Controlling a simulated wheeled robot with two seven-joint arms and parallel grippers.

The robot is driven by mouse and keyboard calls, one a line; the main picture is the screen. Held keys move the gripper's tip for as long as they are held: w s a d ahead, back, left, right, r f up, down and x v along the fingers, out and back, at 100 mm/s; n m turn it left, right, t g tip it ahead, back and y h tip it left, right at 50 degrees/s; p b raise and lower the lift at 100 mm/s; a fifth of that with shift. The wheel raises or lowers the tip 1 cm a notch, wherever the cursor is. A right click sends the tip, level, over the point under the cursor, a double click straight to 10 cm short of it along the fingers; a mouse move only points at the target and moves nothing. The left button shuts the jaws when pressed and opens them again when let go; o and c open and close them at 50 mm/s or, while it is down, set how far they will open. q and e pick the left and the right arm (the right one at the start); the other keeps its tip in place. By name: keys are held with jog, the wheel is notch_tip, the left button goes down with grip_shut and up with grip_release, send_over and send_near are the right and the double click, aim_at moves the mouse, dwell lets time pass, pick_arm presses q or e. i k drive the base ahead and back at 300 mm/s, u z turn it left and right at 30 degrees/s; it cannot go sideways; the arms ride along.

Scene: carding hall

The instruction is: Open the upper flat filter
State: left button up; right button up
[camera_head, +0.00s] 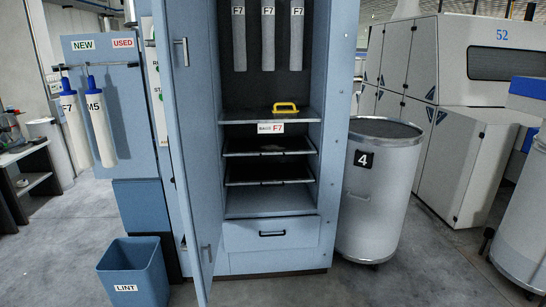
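A tall blue-grey cabinet (335,90) stands in the middle with its door (192,150) swung open to the left. Three white filter bags marked F7 (268,40) hang in its upper part. Below them is a shelf (245,115) with a yellow handle (286,106) on it and a label reading BAGS F7 (270,128). Under the shelf are two flat, dark tray-like levels, an upper one (268,154) and a lower one (268,184). I cannot tell which part is the upper flat filter. Neither gripper is in view.
A closed drawer (270,245) sits at the cabinet's bottom. A drum marked 4 (378,205) stands close on the right. A blue LINT bin (135,275) is at the lower left. A NEW/USED rack (105,75) holds filters F7 and M5. Floor in front is clear.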

aim_at(281, 146)
jog(key=z, duration=0.4)
jog(key=i, duration=3.05)
jog(key=z, duration=3.05)
jog(key=k, duration=0.15)
jog(key=u, duration=2.9)
